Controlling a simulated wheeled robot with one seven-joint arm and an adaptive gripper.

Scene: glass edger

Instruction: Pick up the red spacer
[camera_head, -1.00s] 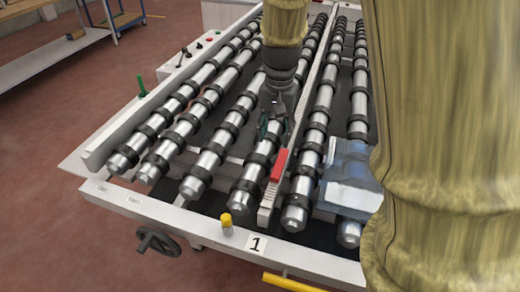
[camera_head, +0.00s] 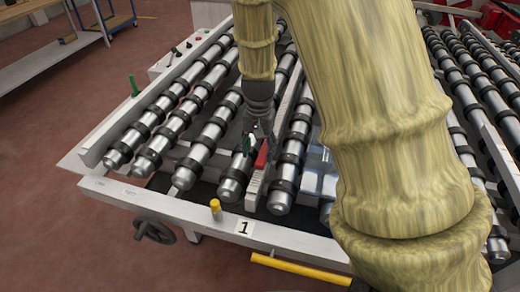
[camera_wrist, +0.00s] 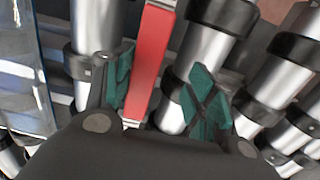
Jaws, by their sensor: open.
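The red spacer (camera_head: 262,153) is a narrow red bar lying on a light rail between the rollers in the head view. In the wrist view the red spacer (camera_wrist: 151,55) runs lengthwise between my two green-padded fingers. My gripper (camera_head: 256,145) points down just over the spacer in the head view. In the wrist view my gripper (camera_wrist: 160,95) is open, with one finger on each side of the spacer and gaps visible between. The spacer's far part in the head view is partly hidden by my gripper.
Metal rollers (camera_head: 205,145) with black rings flank the light rail (camera_head: 256,183). A clear or bluish block (camera_head: 318,172) lies on the rollers to the right, partly behind my arm. A yellow knob (camera_head: 215,207) and label "1" stand on the front frame (camera_head: 170,206).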

